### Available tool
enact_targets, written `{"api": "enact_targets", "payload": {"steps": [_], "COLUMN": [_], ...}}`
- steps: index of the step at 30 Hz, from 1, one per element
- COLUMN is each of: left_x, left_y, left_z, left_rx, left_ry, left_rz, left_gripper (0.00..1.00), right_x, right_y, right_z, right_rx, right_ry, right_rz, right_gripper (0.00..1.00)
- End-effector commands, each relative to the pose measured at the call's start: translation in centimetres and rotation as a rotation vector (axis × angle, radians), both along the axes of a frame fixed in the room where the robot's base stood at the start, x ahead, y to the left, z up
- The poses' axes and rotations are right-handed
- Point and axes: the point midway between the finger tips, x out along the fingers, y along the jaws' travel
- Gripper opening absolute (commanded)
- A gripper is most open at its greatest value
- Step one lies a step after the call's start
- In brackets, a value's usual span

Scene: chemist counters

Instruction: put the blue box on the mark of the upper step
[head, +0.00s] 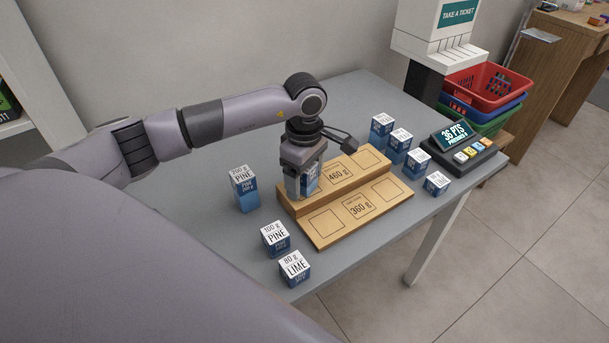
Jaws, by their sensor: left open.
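The wooden two-step stand (318,232) is on the grey table. Its upper step (354,173) reads 460 g and its lower step (359,208) reads 360 g; both have square marks. My left gripper (305,190) points down over the left end of the upper step, jaws open. A blue box (311,178) stands between its fingers, apparently upright on the upper step. The fingers hide part of it, its label and the mark beneath, so I cannot tell how well it is centred. My right gripper is out of view.
A tall blue box (245,188), a PINE box (275,238) and a LIME box (295,268) stand left of the stand. Baskets (488,85) are stacked behind. The table's front edge is close to the stand.

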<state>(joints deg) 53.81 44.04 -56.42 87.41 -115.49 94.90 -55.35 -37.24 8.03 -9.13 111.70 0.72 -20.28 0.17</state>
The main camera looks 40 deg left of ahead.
Motion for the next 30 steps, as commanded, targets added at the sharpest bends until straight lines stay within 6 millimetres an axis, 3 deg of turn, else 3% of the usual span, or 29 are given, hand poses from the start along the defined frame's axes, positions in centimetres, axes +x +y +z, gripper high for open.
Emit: {"api": "enact_targets", "payload": {"steps": [5,18,24,30], "left_x": [0.1,0.1,0.0,0.0], "left_y": [0.0,0.0,0.0,0.0], "left_z": [1.5,10.4,12.1,12.3], "left_rx": [0.000,0.000,0.000,0.000], "left_ry": [-0.005,-0.004,-0.001,0.000], "left_rz": [0.000,0.000,0.001,0.001], "left_gripper": [0.74,0.74,0.74,0.74], "right_x": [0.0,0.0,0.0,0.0], "right_y": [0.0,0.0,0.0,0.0], "right_z": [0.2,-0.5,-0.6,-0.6], "right_rx": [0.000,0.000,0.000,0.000], "right_ry": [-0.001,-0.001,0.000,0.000], "right_rz": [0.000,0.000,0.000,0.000], "right_gripper": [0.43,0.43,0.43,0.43]}}
